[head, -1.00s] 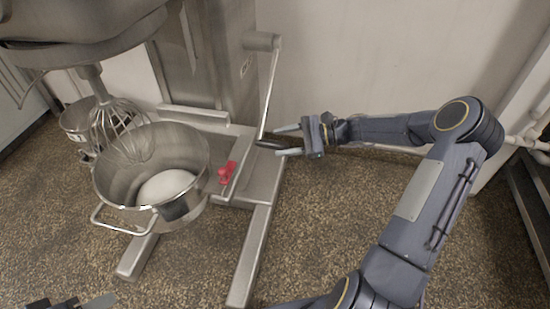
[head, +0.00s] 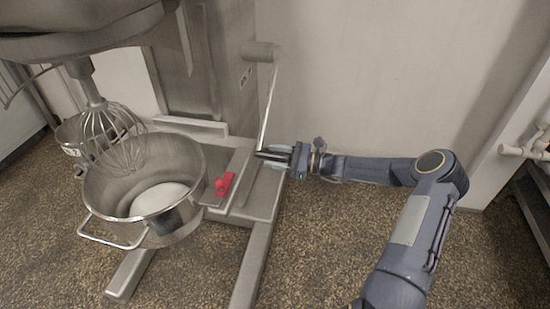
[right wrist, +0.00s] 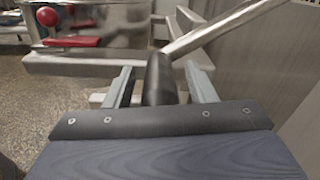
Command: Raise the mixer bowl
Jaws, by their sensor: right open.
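The steel mixer bowl (head: 188,222) sits low in the mixer's frame, with white dough or flour inside and a handle at its front. The wire whisk (head: 116,140) hangs from the mixer head, its lower end inside the bowl. A crank lever (head: 267,105) hangs down from a shaft on the mixer column, with a black grip at its lower end. My right gripper (head: 276,156) is open at this grip. In the right wrist view the black grip (right wrist: 160,78) stands between the two open fingers, with visible gaps beside it. My left gripper is out of view.
A red clamp knob (head: 223,184) sits on the bowl support beside the bowl. Mixer legs (head: 254,262) reach forward over the speckled floor. A second steel bowl (head: 70,135) stands behind at left. The wall is close behind the crank; pipes (head: 528,148) are at far right.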

